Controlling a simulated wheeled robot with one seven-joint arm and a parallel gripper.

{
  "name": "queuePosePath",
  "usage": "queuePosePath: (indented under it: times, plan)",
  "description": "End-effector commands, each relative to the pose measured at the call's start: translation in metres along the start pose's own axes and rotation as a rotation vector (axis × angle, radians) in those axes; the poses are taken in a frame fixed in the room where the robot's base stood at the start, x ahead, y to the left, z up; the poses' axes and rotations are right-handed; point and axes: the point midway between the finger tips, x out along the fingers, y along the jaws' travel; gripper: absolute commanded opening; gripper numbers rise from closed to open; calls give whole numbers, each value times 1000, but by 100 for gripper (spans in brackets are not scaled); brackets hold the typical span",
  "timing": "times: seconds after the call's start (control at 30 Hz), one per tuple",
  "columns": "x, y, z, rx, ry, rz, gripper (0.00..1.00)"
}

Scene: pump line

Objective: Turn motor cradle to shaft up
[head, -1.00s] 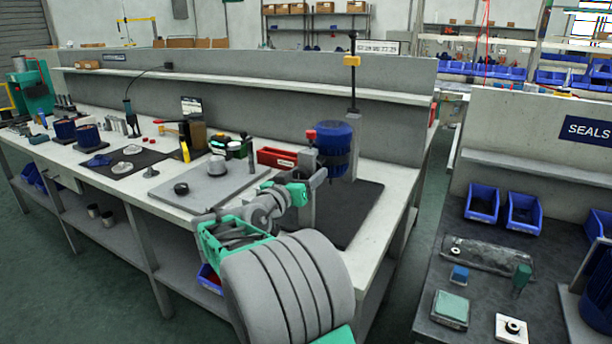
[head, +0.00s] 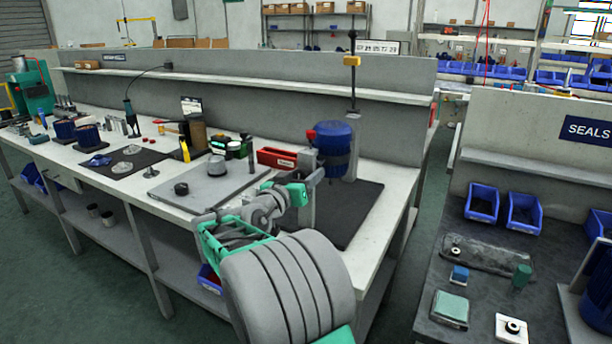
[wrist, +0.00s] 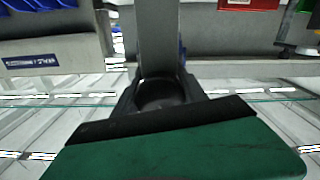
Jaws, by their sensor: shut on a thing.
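My arm hides the contact in the head view. In the wrist view, a grey bar (wrist: 158,40) runs down to my dark gripper (wrist: 160,92); the fingertips are hard to make out.
A red bin (head: 277,158) stands left of the cradle. A grey plate (head: 215,187) with a black ring lies further left. A thin stand with a yellow box (head: 352,61) rises behind the motor. The dark mat (head: 360,205) is clear at the right.

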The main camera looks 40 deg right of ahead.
Motion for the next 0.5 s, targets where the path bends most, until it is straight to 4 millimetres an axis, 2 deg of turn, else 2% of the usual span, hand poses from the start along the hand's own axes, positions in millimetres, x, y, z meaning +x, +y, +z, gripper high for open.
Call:
queuePosePath:
  times: [0.17, 0.33, 0.5]
  plan:
    - [0, -1, 2, 12, 0, 0, 0]
    - [0, -2, 9, 122, 2, 1, 0]
    - [0, -1, 6, 240, 2, 0, 0]
